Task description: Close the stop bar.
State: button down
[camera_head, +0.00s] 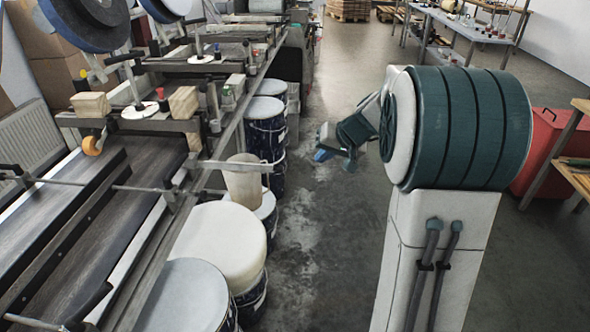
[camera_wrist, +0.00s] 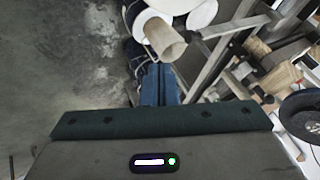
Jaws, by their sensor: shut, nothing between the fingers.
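A thin metal bar (camera_head: 232,164) sticks out to the right from the conveyor (camera_head: 75,225) rail, over the drums. It looks like the stop bar, swung out, though I cannot be sure. A grey bar beside a beige cup also shows in the wrist view (camera_wrist: 240,22), probably the same one. My gripper (camera_head: 322,154) hangs over the floor aisle, to the right of the drums and apart from the bar. Its blue fingers (camera_wrist: 158,84) are together with nothing between them.
Several lidded drums (camera_head: 264,110) line the conveyor's right side. A beige cup (camera_head: 243,180) stands on one, close under the bar. Wooden blocks (camera_head: 183,102) and rollers sit on the conveyor frame. A red bin (camera_head: 538,155) stands at right. The aisle floor is clear.

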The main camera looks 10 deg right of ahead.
jog(key=w+a+f+p, duration=0.2)
jog(key=w+a+f, duration=0.4)
jog(key=a+f, duration=0.1)
jog(key=shift+w+f, duration=0.25)
dwell(0.4)
